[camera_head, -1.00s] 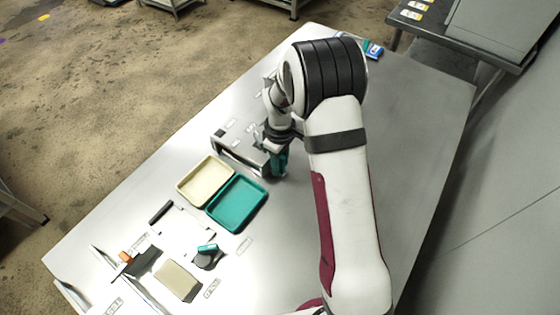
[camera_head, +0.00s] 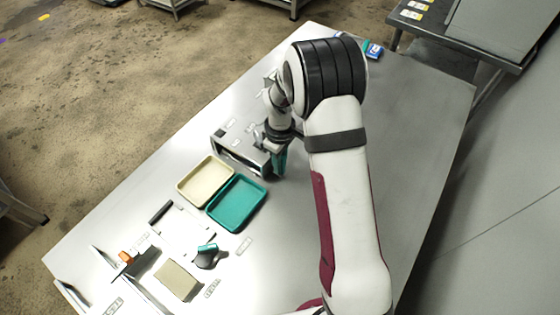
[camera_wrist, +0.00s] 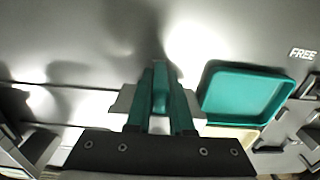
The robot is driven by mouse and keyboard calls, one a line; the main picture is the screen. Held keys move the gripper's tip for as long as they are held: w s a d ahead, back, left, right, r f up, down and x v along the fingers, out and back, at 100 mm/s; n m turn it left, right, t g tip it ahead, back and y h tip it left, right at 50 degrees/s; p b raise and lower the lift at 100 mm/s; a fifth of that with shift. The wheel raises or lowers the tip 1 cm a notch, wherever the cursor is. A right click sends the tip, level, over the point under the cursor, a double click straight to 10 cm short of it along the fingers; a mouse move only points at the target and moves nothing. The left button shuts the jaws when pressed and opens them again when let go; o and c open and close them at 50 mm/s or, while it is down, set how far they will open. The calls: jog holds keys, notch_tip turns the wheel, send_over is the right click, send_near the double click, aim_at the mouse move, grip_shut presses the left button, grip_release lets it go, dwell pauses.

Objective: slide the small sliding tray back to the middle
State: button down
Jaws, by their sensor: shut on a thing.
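My gripper (camera_head: 279,163) is at the near right end of a low grey metal frame (camera_head: 234,146), pointing down. In the wrist view the teal fingers (camera_wrist: 161,92) are closed on a small teal upright piece, which looks like a handle. A light grey plate (camera_wrist: 126,98) shows on both sides of the fingers. It may be the small sliding tray, but my fingers and wrist hide most of it. I cannot tell where it sits along its travel.
A cream tray (camera_head: 182,188) and a teal tray (camera_head: 233,228) lie just left of the frame. The teal one is close to the fingers in the wrist view (camera_wrist: 208,98). Further lower left are a teal-topped dark object (camera_head: 207,258) and a beige block (camera_head: 178,280).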

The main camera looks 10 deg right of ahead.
jog(key=shift+d, duration=0.1)
dwell(0.5)
jog(key=w+d, duration=0.8)
jog(key=w, duration=0.1)
jog(key=shift+d, duration=0.3)
jog(key=c, duration=0.8)
grip_release()
jog(key=shift+s, duration=0.1)
notch_tip(320, 180, up, 16)
